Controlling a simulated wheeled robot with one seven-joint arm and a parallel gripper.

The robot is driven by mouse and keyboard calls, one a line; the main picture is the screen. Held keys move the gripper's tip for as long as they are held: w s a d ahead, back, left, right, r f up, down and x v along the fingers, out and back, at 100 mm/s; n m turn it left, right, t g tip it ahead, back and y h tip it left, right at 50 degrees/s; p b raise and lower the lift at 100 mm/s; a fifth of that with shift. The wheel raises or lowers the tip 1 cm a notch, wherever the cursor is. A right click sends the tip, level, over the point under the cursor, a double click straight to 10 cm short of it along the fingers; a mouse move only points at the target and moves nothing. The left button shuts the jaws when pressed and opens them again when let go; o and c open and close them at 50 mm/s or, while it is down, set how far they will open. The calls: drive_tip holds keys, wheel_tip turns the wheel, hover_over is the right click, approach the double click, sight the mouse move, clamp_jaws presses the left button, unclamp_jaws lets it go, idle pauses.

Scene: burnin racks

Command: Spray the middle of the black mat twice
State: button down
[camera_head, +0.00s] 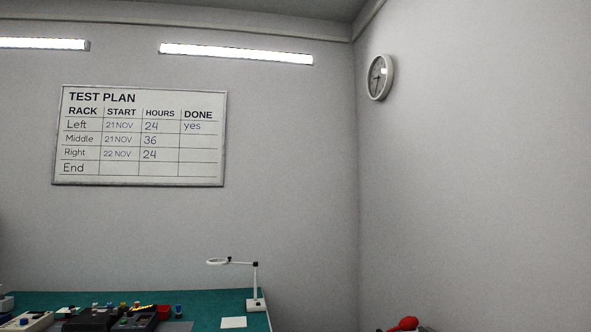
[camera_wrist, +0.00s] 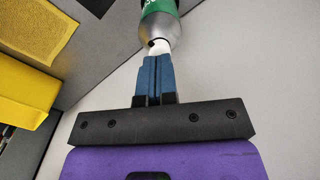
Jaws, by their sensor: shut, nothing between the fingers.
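My gripper (camera_wrist: 158,58) shows in the wrist view with its two blue fingers shut together and nothing between them. Just beyond the fingertips is a can or bottle (camera_wrist: 160,22) with a green label, a silver shoulder and a white top. The fingertips overlap the white top in the picture; I cannot tell whether they touch it. I cannot make out a black mat for certain in either view. My gripper is not in the head view.
In the wrist view, a yellow bin (camera_wrist: 22,85) and a yellow textured patch (camera_wrist: 38,30) lie at left. The head view shows a green bench top (camera_head: 215,300) with several devices, a white lamp (camera_head: 256,285), a whiteboard (camera_head: 140,137) and a clock (camera_head: 379,78).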

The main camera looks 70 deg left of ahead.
drive_tip(key=shift+f, duration=0.7)
drive_tip(key=shift+r, duration=0.9)
idle(0.5)
drive_tip(key=shift+r, duration=2.5)
